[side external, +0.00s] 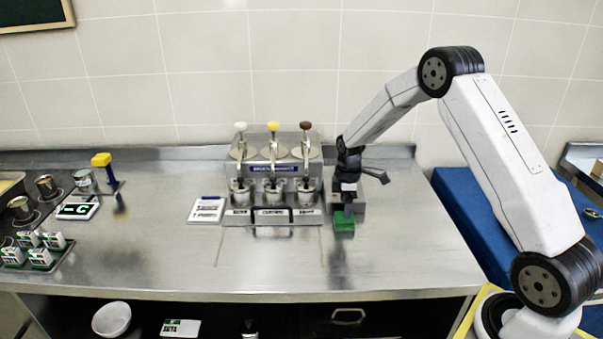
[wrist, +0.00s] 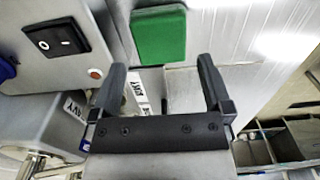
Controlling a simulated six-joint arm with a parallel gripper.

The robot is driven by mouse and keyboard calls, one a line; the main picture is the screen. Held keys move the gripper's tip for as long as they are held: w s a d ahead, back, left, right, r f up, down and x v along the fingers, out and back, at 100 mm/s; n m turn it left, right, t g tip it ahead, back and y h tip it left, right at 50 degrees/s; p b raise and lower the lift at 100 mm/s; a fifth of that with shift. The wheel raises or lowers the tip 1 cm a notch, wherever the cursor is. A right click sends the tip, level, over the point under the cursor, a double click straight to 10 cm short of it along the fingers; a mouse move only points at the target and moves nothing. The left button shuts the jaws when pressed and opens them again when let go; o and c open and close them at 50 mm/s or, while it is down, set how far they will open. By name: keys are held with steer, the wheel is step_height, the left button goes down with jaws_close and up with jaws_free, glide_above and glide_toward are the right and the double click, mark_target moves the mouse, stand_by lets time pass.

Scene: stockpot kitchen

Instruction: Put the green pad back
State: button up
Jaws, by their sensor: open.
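The green pad (side external: 343,224) is a small bright green block on the steel counter, just right of the dispenser's front corner. In the wrist view the green pad (wrist: 158,36) lies beyond the fingertips, with bare steel around part of it. My gripper (side external: 348,203) points down close above the pad in the side view. In the wrist view my gripper (wrist: 160,70) is open, with nothing held between its two dark fingers. The side view does not show clearly how far the fingertips are from the pad.
The three-pump dispenser (side external: 272,172) stands left of my gripper; its switch (wrist: 56,39) shows in the wrist view. A white notepad (side external: 206,210) lies left of it. A scale (side external: 77,208) and small labelled containers (side external: 38,250) stand far left. The front middle of the counter is clear.

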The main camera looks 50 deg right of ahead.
step_height(320, 180, up, 7)
stand_by(0.3)
steer(key=shift+f, duration=0.1)
stand_by(0.4)
steer(key=s+a+r+m+t, duration=0.2)
steer(key=s+a+m, duration=0.7)
steer(key=s+a, duration=0.8)
steer(key=shift+s+a+t, duration=0.25)
steer(key=shift+s+t, duration=0.05)
steer(key=shift+s, duration=0.55)
